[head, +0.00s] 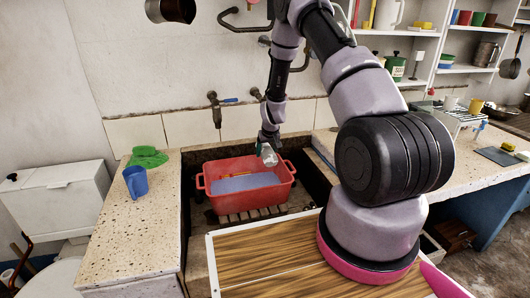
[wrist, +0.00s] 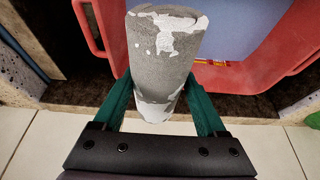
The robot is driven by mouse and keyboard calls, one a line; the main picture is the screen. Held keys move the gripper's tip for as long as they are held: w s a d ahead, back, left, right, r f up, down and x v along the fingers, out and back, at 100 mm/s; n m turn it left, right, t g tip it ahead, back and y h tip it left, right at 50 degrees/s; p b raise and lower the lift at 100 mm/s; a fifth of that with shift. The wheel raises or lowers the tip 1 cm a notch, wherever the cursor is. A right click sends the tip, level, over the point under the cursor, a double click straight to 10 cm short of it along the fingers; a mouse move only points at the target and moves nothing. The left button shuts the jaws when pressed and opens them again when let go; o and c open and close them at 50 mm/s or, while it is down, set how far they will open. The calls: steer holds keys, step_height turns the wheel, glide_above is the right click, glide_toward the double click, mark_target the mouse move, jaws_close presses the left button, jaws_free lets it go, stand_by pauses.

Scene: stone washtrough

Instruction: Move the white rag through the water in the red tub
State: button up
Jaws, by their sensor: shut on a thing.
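The red tub (head: 282,188) stands on wooden slats in the stone trough, with blue-grey water (head: 245,184) inside. My gripper (head: 268,143) is at the tub's back right rim, pointing down. It is shut on a rolled, grey-and-white thing, apparently the white rag (head: 268,156). In the wrist view, the green fingers of my gripper (wrist: 161,88) hold the roll (wrist: 170,65) from both sides. The roll overlaps the tub's red rim (wrist: 262,78) and the edge of the water (wrist: 230,25). How high it is above the rim is unclear.
A thin orange-yellow thing (head: 237,177) shows at the tub's back edge. The tap (head: 214,108) is on the wall behind. A wooden board (head: 270,262) lies in front.

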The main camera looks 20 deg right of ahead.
steer(key=shift+f, duration=8.6)
steer(key=shift+a, duration=1.5)
steer(key=shift+d, duration=3.05)
steer(key=shift+a, duration=2.95)
